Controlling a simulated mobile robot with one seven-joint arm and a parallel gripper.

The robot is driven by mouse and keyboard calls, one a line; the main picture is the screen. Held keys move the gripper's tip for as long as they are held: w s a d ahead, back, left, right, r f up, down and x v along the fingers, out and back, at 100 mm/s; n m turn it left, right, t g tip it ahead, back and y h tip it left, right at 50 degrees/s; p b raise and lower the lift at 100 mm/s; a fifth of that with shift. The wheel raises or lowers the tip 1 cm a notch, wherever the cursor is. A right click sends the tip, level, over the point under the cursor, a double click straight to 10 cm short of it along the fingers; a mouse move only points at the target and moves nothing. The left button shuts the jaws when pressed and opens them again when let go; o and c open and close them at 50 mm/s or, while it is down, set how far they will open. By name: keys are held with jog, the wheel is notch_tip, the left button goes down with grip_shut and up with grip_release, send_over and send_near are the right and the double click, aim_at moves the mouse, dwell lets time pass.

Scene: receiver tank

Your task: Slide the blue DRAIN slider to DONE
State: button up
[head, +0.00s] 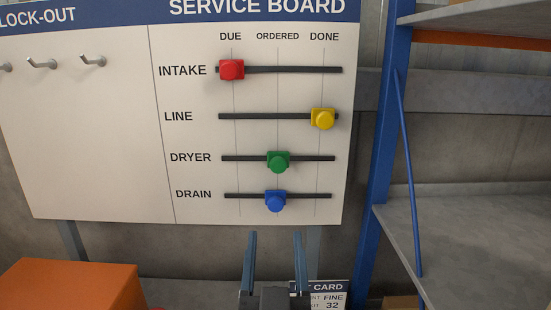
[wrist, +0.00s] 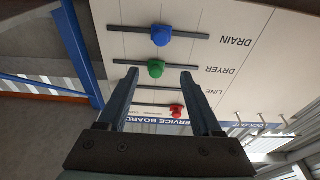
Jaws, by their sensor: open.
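The blue DRAIN slider (head: 275,201) sits on the lowest track of the service board, at the ORDERED line, left of the DONE line. In the wrist view, where the board appears upside down, the blue slider (wrist: 161,36) is at the top, beyond the fingertips. My gripper (head: 275,236) is open and empty, its two fingers pointing up just below the blue slider in the head view and apart from it. In the wrist view my gripper (wrist: 159,74) shows its fingers spread, with the green slider seen between them.
The green DRYER slider (head: 278,161) is at ORDERED, just above the blue one. The yellow LINE slider (head: 323,118) is at DONE, the red INTAKE slider (head: 231,69) at DUE. A blue-posted shelf (head: 455,235) stands right; an orange box (head: 75,287) is lower left.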

aim_at(275, 207)
jog(key=w+g+p, duration=0.1)
jog(key=w+p, duration=0.5)
jog(key=w+g+p, duration=0.1)
jog(key=w+p, duration=0.5)
jog(key=p, duration=0.1)
jog(key=shift+w+f, duration=0.1)
jog(key=shift+w, duration=0.05)
dwell(0.4)
grip_shut()
dwell(1.3)
